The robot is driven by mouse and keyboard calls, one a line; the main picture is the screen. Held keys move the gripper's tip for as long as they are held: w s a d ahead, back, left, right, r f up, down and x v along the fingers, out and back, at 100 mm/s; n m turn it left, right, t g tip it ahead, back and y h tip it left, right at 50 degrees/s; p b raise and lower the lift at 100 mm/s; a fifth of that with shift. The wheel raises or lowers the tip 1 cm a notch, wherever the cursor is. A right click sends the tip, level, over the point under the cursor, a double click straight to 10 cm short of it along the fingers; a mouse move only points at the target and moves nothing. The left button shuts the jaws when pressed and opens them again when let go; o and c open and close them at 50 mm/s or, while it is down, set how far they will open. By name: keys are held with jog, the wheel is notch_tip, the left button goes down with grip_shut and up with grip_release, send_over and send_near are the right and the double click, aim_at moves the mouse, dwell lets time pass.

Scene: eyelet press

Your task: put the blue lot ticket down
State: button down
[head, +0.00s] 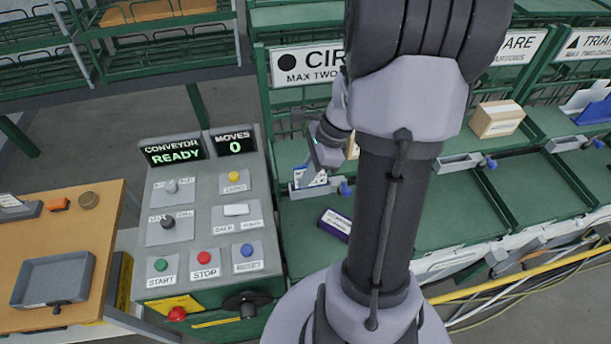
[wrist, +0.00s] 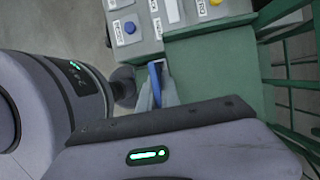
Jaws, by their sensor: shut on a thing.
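My gripper (head: 322,152) is low over the left green bay, under the circle sign, partly hidden by my own arm in the head view. It is shut on the blue lot ticket (wrist: 156,70), which shows edge-on as a thin blue strip between the fingertips (wrist: 158,92) in the wrist view. In the head view a white and blue card (head: 309,178) shows just below the gripper, at the grey holder with a blue knob (head: 346,188). I cannot tell whether the card touches the holder.
The control panel (head: 180,235) stands left of the bay, with its screen reading READY. A dark purple box (head: 335,224) lies in the bay. A tan box (head: 497,119) and a card holder (head: 459,163) are to the right. A wooden table (head: 110,215) holds a grey tray (head: 85,265).

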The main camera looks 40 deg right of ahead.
jog(key=c, duration=2)
grip_release()
jog(key=shift+f, duration=0.15)
jog(key=o, duration=0.4)
